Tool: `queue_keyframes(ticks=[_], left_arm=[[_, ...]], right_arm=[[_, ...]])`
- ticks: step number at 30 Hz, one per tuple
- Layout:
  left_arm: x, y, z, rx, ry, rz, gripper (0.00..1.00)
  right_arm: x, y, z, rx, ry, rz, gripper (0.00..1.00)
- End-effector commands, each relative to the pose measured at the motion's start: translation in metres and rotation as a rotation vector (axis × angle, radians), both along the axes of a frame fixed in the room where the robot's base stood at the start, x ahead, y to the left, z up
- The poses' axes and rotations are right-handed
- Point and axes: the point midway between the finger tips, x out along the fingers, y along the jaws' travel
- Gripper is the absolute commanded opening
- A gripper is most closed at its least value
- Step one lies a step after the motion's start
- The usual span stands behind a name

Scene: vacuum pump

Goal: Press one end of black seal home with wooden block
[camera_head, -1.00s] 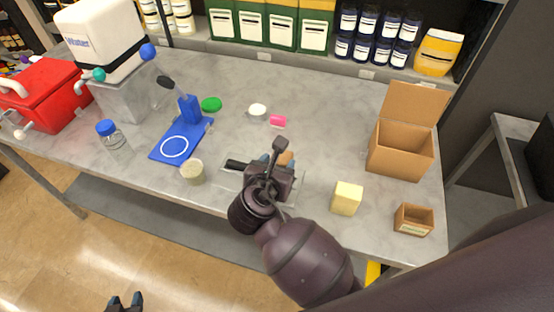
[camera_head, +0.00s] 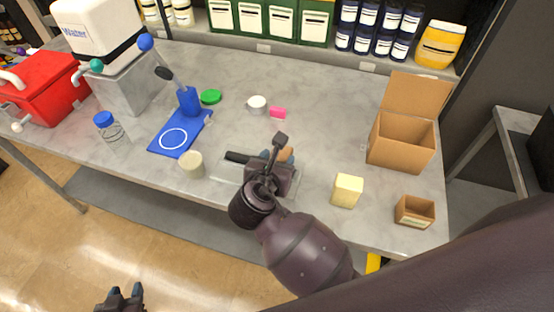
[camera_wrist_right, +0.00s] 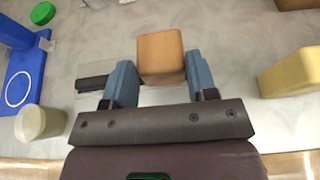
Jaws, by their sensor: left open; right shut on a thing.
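The wooden block (camera_wrist_right: 162,52) is orange-brown and sits between the fingers of my right gripper (camera_wrist_right: 160,84), which is shut on it. In the head view my right gripper (camera_head: 273,172) is over the front edge of the grey bench and mostly hides the block (camera_head: 288,156). A black strip, likely the black seal (camera_head: 237,157), lies on a clear plate just left of the gripper. It also shows in the right wrist view (camera_wrist_right: 92,83), left of the left finger, its right part hidden. My left gripper (camera_head: 121,295) is open and empty, low over the floor.
A pale yellow block (camera_head: 347,190) and a small open box (camera_head: 414,211) stand to the right, with a larger open carton (camera_head: 402,142) behind. A beige jar (camera_head: 192,164) and a blue stand (camera_head: 172,140) are to the left.

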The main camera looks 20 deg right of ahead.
Motion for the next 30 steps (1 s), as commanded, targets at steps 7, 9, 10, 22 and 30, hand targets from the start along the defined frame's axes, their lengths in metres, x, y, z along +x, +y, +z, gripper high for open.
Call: queue_keyframes(ticks=[7, 9, 10, 22, 30], left_arm=[[-0.0001, 0.0000, -0.0001, 0.000, 0.000, 0.000, 0.43], [-0.0001, -0.0001, -0.0001, 0.000, 0.000, 0.000, 0.43], [0.0000, -0.0001, 0.0000, 0.000, 0.000, 0.000, 0.43], [0.0005, -0.0001, 0.0013, 0.000, -0.003, 0.000, 0.43], [0.0007, -0.0002, 0.0019, 0.000, -0.004, 0.000, 0.43]], right_arm=[[0.0001, 0.0000, -0.0021, -0.001, -0.001, 0.000, 0.27], [0.0001, 0.0001, -0.0028, -0.001, -0.001, 0.000, 0.27], [0.0001, 0.0001, -0.0030, -0.001, -0.001, 0.000, 0.27], [0.0002, 0.0001, -0.0069, -0.001, -0.001, 0.000, 0.27], [0.0000, 0.0001, -0.0084, -0.001, 0.001, 0.000, 0.27]])
